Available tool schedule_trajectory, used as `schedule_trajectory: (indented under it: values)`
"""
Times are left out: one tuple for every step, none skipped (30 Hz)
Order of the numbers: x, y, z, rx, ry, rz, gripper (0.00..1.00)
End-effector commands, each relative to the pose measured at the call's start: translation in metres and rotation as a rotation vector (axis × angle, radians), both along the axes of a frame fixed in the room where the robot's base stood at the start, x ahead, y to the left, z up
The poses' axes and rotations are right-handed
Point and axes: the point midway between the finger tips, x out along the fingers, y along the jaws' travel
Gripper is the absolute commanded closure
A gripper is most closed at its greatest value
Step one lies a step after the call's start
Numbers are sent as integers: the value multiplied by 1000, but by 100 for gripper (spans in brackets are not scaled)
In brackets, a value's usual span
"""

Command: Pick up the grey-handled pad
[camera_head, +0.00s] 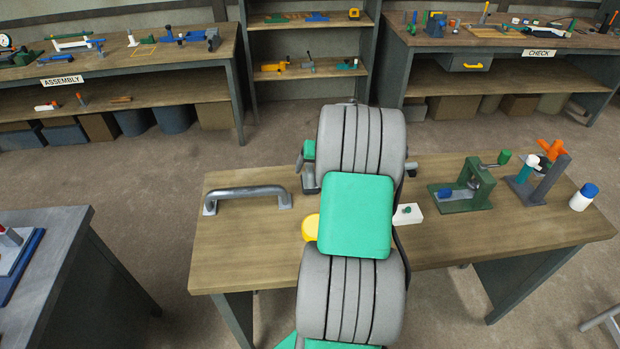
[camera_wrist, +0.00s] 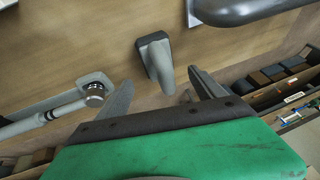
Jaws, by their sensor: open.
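The grey-handled pad (camera_wrist: 155,58) shows in the wrist view, a dark rounded block with a lighter grey tapered handle pointing toward my gripper. It is on the wooden tabletop, just ahead of my fingers. My gripper (camera_wrist: 160,80) is open, its two dark fingers apart with nothing held between them. The handle's end appears near the gap between the fingertips; I cannot tell whether it is inside it. In the head view my own arm covers the middle of the workbench (camera_head: 240,245), and the pad cannot be made out there.
A grey bar handle (camera_head: 247,195) stands left on the bench. A white block with a green knob (camera_head: 408,214), a green fixture (camera_head: 468,188), an orange-topped stand (camera_head: 543,172) and a blue-capped white bottle (camera_head: 583,197) are right of my arm. The bench's front left is clear.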

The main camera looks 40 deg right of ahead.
Motion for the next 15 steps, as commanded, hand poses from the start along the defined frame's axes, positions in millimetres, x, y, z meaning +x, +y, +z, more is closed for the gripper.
schedule_trajectory:
  values:
    - [2,1,-5,2,3,1,21]
    - [4,1,-9,3,4,0,21]
    - [7,0,-16,3,4,0,21]
    - [9,0,-22,2,5,0,21]
    - [11,0,-28,2,4,0,21]
    - [14,-1,-33,1,3,-1,21]
    - [16,-1,-37,1,3,-1,21]
    - [17,-2,-39,0,1,-1,21]
    - [18,-2,-41,-1,1,0,21]
    - [18,-2,-42,-1,0,-1,21]
    - [19,-2,-43,-2,0,-1,21]
    - [19,-2,-43,-2,0,-1,21]
    - [18,-2,-43,-2,0,-1,21]
    - [18,-2,-43,-2,0,-2,21]
    - [18,-2,-43,-2,0,-2,21]
